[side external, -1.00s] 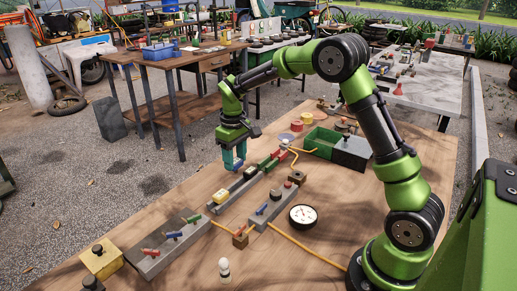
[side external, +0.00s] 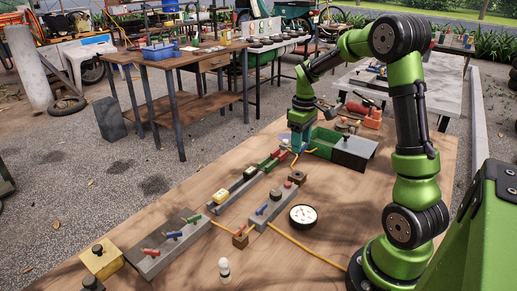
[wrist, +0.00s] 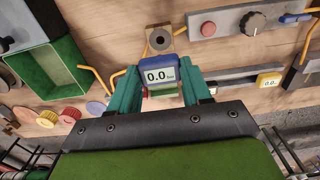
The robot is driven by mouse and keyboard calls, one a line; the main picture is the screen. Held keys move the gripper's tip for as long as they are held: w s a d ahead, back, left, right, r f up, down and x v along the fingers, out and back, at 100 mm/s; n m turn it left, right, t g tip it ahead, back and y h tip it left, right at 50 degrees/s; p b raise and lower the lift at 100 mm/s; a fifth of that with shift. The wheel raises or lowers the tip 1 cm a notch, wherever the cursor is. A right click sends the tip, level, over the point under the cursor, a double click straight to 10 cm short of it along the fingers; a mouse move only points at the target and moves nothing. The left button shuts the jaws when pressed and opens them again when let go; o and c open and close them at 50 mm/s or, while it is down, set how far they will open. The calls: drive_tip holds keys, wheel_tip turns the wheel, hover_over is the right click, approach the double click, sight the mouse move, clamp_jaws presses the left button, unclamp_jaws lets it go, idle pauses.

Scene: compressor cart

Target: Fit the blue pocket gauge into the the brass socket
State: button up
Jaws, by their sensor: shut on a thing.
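The blue pocket gauge (wrist: 160,74), with a white display reading 0.0, sits between the teal fingers of my gripper (wrist: 163,90) in the wrist view. My gripper is shut on it and holds it above the bench. The brass socket (wrist: 160,39) is a small square block with a dark round hole, just beyond the gauge in the wrist view. In the side view the socket (side external: 297,177) stands at the far end of a grey strip. My gripper (side external: 300,146) is above and beyond it there, beside the green box. The gauge is hard to make out in that view.
A green open box (wrist: 50,66) lies left of my gripper in the wrist view. Yellow cables (wrist: 98,84) run near the socket. The grey strip carries a red button (wrist: 208,28) and black knob (wrist: 252,22). A yellow gauge (wrist: 268,80) sits in another rail.

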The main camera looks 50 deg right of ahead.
drive_tip(key=shift+f, duration=0.1)
drive_tip(key=shift+f, duration=2.8)
drive_tip(key=shift+f, duration=1.6)
drive_tip(key=o, duration=1.1)
drive_tip(key=shift+r, duration=0.1)
wheel_tip(320, 180, up, 17)
drive_tip(key=shift+f, duration=0.15)
